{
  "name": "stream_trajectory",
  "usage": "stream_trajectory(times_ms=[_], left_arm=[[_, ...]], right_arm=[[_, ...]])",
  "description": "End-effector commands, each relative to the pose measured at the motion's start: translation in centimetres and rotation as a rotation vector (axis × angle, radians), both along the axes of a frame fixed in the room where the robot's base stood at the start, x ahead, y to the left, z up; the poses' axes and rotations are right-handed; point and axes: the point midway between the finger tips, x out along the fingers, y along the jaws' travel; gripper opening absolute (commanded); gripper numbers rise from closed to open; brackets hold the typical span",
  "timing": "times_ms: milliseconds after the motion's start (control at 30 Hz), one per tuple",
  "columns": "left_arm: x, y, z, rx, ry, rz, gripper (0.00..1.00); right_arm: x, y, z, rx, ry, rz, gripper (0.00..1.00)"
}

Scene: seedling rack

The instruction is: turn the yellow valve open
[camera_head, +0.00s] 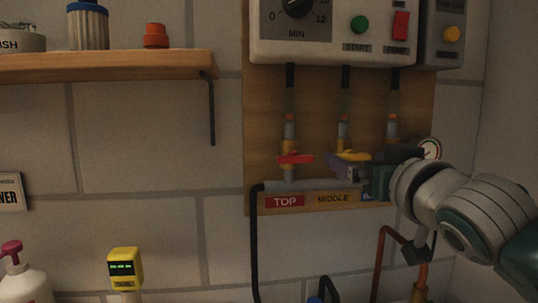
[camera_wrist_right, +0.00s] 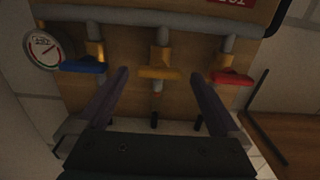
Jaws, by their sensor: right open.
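The yellow valve (camera_head: 353,156) is the middle one of three on the wooden panel. Its handle lies crosswise to its upright pipe. It also shows in the middle of the right wrist view (camera_wrist_right: 159,73). My right gripper (camera_head: 347,169) comes in from the right in front of the panel. In the wrist view its two dark fingers (camera_wrist_right: 160,76) are spread wide, one on each side of the yellow handle, with gaps to it. My left gripper is not in view.
The red valve (camera_head: 294,158) is left of the yellow one. The blue valve (camera_wrist_right: 83,67) and a round gauge (camera_wrist_right: 43,48) are on the other side. A control box (camera_head: 330,50) hangs above; a wooden shelf (camera_head: 110,67) is at upper left.

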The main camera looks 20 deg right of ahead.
Motion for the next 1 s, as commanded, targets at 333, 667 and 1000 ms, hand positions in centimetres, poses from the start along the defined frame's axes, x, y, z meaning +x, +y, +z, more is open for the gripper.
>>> stream_trajectory(times_ms=[333, 667, 1000], left_arm=[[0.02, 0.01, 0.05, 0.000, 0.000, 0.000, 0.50], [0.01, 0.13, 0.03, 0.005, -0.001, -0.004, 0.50], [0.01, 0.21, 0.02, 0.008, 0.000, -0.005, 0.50]], right_arm=[[1.28, -0.31, 0.00, -0.002, 0.000, 0.000, 1.00], [1.24, -0.30, -0.02, -0.001, 0.000, 0.000, 0.75], [1.24, -0.28, -0.02, -0.001, 0.000, 0.001, 0.37]])
